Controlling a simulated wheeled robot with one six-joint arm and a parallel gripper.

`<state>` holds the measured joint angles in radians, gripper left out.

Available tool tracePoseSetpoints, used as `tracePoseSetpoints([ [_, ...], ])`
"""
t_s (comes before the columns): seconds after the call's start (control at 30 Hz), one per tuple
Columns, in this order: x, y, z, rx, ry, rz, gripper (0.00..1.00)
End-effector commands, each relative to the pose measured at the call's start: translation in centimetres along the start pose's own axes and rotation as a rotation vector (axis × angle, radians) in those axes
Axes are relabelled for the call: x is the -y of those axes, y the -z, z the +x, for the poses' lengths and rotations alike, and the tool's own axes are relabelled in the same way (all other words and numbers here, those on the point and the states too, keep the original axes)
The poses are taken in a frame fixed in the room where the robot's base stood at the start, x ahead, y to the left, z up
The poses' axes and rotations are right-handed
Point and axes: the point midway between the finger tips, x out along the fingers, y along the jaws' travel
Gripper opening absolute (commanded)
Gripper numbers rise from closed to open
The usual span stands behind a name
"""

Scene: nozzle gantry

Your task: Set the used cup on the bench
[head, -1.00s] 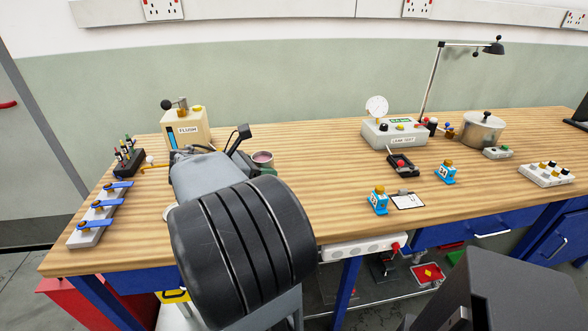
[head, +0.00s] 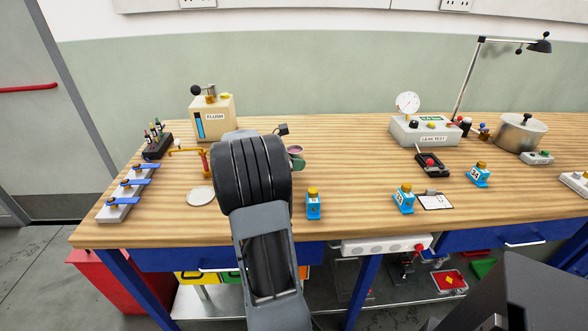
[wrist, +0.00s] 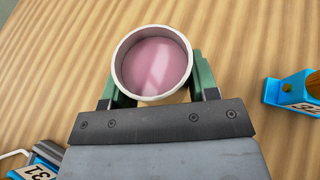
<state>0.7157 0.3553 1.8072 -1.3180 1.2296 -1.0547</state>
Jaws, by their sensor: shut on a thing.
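The used cup (wrist: 153,62) has a pale rim and pink inside. In the wrist view it sits between the two green fingers of my gripper (wrist: 158,84), which are shut on it. In the head view the cup's rim (head: 295,150) shows just right of my black wrist, with a green finger beside it; my arm hides the rest. The cup looks upright over the wooden bench (head: 370,180). I cannot tell whether its base touches the bench.
A blue numbered block (head: 313,205) stands right of my arm. A white disc (head: 200,195) lies to its left, near a red-and-yellow fixture (head: 205,160). The flush unit (head: 212,118) is behind. Bare bench lies between the cup and the leak test unit (head: 425,131).

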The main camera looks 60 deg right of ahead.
Motion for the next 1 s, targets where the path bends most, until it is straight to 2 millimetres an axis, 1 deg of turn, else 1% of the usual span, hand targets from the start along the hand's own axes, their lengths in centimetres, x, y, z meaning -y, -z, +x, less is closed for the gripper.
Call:
tracePoseSetpoints([
  [0.03, -0.3, 0.5, 0.5, 0.000, 0.001, -0.001, 0.28],
  [0.13, -0.2, 1.9, 1.0, -0.001, 0.001, -0.003, 0.28],
  [0.23, -0.2, 2.9, 1.4, 0.000, 0.001, -0.001, 0.28],
  [0.53, -0.2, 3.1, 1.4, 0.000, 0.000, 0.000, 0.28],
  [0.67, -0.2, 3.4, 1.6, 0.000, 0.000, 0.000, 0.28],
  [0.7, -0.2, 3.5, 1.6, 0.000, 0.000, 0.000, 0.55],
  [0.93, -0.2, 3.4, 1.6, 0.000, 0.000, 0.000, 0.77],
  [0.97, -0.2, 3.4, 1.6, 0.000, 0.000, 0.000, 0.80],
  [1.0, -0.2, 3.4, 1.6, 0.000, 0.000, 0.000, 0.80],
])
